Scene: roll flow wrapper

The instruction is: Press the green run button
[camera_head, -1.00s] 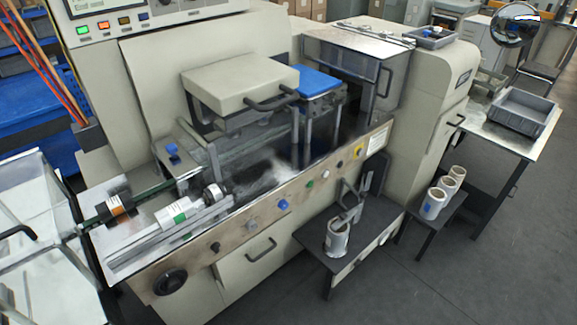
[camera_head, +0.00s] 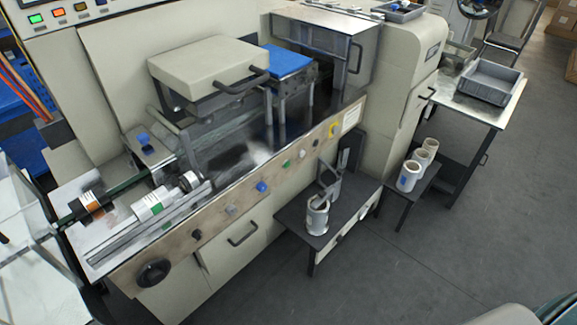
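A green button (camera_head: 286,163) sits on the metal front rail of the wrapping machine, between a blue knob (camera_head: 262,187) and a white button (camera_head: 301,154). A second small green lit button (camera_head: 36,18) is at the left of the upper control panel, beside orange ones (camera_head: 58,12). The frame shows no label that tells which is the run button. Neither of my grippers is in view, and nothing touches either button.
A low shelf with a white roll (camera_head: 317,214) and metal bracket juts out below the rail. Several white rolls (camera_head: 408,175) stand on a stand to the right. A grey bin (camera_head: 486,82) sits on a side table.

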